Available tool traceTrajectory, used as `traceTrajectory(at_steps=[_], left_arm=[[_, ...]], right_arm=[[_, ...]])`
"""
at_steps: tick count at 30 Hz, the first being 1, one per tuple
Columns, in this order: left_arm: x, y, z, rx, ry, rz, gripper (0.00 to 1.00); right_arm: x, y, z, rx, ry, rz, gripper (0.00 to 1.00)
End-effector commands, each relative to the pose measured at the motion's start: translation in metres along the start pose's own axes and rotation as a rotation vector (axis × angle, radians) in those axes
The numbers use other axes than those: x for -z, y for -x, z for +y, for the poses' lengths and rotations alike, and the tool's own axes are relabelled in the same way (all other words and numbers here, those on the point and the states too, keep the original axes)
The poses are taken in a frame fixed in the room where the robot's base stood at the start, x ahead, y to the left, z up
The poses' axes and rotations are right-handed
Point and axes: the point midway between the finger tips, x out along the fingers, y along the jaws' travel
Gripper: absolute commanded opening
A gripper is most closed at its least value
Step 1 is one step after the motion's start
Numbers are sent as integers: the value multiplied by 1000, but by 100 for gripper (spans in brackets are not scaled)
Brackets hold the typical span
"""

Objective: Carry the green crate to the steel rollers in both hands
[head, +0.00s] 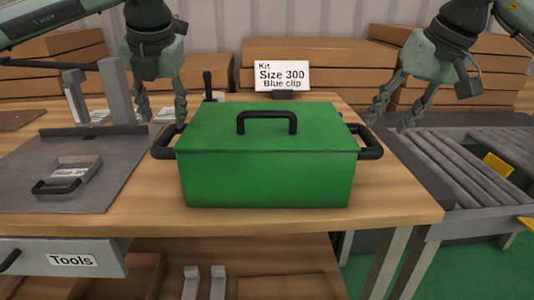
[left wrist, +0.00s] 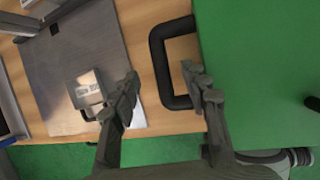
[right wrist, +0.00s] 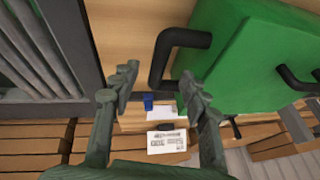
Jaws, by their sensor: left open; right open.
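The green crate (head: 268,178) is closed with a lid and stands on the wooden table (head: 110,222). It has a black handle on top and a black handle on each side. My left gripper (head: 162,112) is open and empty above the left side handle (head: 162,142); in the left wrist view that handle (left wrist: 160,62) shows just beyond the fingertips. My right gripper (head: 392,118) is open and empty, above and right of the right side handle (head: 371,142), which also shows in the right wrist view (right wrist: 160,62). The steel rollers (head: 450,165) are right of the table.
A sign (head: 282,77) reading "Kit Size 300 Blue clip" stands behind the crate. Brown boxes (head: 330,55) are stacked behind. A yellow piece (head: 498,167) sits at the rollers.

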Motion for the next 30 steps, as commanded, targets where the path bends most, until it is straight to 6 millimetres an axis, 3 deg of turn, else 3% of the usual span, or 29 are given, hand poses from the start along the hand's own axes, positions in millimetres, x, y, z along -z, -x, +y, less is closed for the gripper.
traceTrajectory(at_steps=[15, 27, 30], left_arm=[[0, -68, 1, -1, 1, 2, 45], [0, -75, 0, 0, 0, 1, 45], [0, -75, 0, 0, 0, 1, 34]], right_arm=[[-1, -68, 0, -1, 0, -3, 45], [0, -75, 0, -1, 0, -1, 45], [0, -75, 0, -1, 0, -1, 34]])
